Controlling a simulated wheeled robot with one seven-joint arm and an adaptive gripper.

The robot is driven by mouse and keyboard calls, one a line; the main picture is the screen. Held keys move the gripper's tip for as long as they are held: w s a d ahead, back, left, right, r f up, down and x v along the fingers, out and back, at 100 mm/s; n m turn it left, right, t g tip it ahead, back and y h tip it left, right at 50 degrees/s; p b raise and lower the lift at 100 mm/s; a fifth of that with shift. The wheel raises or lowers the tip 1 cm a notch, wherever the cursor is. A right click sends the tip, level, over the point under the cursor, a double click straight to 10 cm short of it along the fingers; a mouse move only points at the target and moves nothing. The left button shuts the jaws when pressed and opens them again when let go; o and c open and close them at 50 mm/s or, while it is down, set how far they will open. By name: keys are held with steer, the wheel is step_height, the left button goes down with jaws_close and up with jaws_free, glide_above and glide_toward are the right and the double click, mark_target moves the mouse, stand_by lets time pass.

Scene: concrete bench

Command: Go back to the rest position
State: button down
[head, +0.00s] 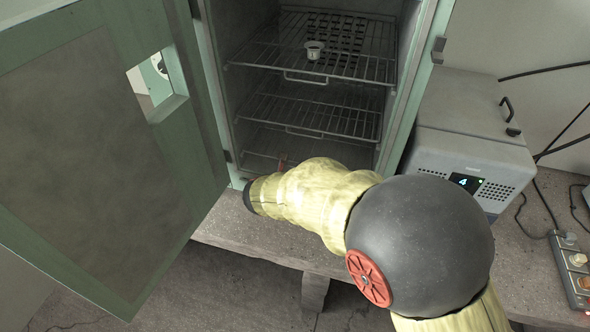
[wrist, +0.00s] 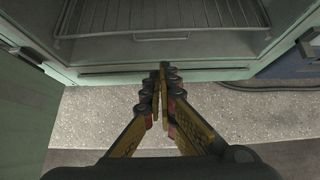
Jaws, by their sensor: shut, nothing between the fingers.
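My gripper (wrist: 162,88) shows in the wrist view with its fingers together and nothing between them. It is in front of the open cabinet's lower edge, above the bench top (wrist: 100,112). In the head view my arm reaches across the bench toward the cabinet opening, and the fingers are mostly hidden behind the wrist.
The green cabinet (head: 214,95) stands open, its door (head: 75,150) swung out to the left. A small white cup (head: 314,50) sits on the upper wire shelf (head: 265,55). A grey box with a display (head: 470,130) stands right, near cables and a power strip (head: 575,265).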

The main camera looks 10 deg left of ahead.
steer(key=s+d+r+m+g+h, duration=0.25)
steer(key=s+d+m+g, duration=0.25)
steer(key=s+d+m, duration=0.95)
steer(key=s+d+r+m+y, duration=0.1)
steer(key=s+d+r+m, duration=0.6)
steer(key=d+r+m, duration=0.1)
steer(key=s+d+r+m+t+y, duration=0.1)
steer(key=s+d+r+m+y, duration=0.1)
steer(key=s+d+r+m, duration=0.5)
steer(key=s+d+m, duration=0.1)
steer(key=d+m, duration=0.2)
steer(key=m, duration=0.2)
steer(key=shift+r, duration=0.35)
steer(key=shift+m, duration=0.25)
